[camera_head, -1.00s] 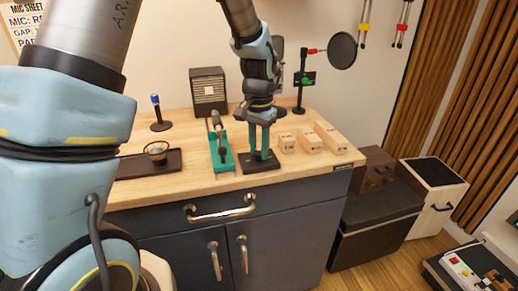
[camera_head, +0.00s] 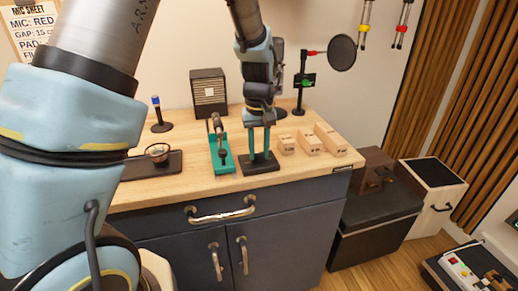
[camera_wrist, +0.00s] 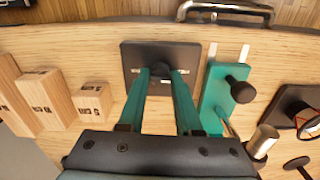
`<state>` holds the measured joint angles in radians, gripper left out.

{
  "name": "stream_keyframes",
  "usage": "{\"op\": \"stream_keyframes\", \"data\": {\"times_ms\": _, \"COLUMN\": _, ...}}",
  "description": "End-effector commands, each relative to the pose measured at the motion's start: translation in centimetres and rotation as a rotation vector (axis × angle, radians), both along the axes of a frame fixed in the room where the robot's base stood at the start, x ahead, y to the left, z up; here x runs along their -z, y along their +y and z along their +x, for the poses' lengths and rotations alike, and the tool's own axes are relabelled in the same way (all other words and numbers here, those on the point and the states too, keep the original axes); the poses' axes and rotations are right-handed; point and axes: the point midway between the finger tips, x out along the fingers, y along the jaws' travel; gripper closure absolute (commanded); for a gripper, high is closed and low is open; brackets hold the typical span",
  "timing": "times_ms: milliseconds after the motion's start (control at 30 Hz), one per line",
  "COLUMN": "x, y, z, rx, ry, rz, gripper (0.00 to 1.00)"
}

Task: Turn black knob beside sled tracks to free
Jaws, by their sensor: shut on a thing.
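The black knob (camera_wrist: 160,71) is a small round cap standing on a square black plate (camera_wrist: 151,49) on the wooden bench top. In the head view the plate (camera_head: 262,167) lies just right of the teal sled base. My gripper (camera_wrist: 160,75) points down with its two teal fingers closed on the knob's sides; it also shows in the head view (camera_head: 259,155).
Several wooden blocks (camera_head: 308,142) stand right of the plate. A dark tray (camera_head: 135,172) with a small bowl (camera_head: 158,153) lies left of the sled base. A speaker box (camera_head: 208,92) and a stand with a round black screen (camera_head: 342,52) are behind. Drawer handle (camera_head: 222,210) in front.

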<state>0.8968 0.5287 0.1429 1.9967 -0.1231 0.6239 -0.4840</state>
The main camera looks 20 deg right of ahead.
Motion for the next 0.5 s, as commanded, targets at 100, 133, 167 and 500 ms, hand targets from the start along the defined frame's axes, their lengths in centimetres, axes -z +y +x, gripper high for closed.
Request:
{"op": "stream_keyframes", "data": {"times_ms": 100, "x": -0.08, "y": 0.02, "z": 0.02, "rx": -0.042, "ry": 0.000, "rz": 0.000, "gripper": 1.00}}
{"op": "stream_keyframes", "data": {"times_ms": 133, "x": -0.08, "y": 0.01, "z": 0.02, "rx": -0.049, "ry": 0.000, "rz": 0.000, "gripper": 1.00}}
{"op": "stream_keyframes", "data": {"times_ms": 167, "x": -0.07, "y": 0.01, "z": 0.01, "rx": -0.056, "ry": 0.000, "rz": 0.000, "gripper": 1.00}}
{"op": "stream_keyframes", "data": {"times_ms": 500, "x": -0.03, "y": -0.01, "z": -0.01, "rx": -0.084, "ry": 0.000, "rz": 0.000, "gripper": 1.00}}
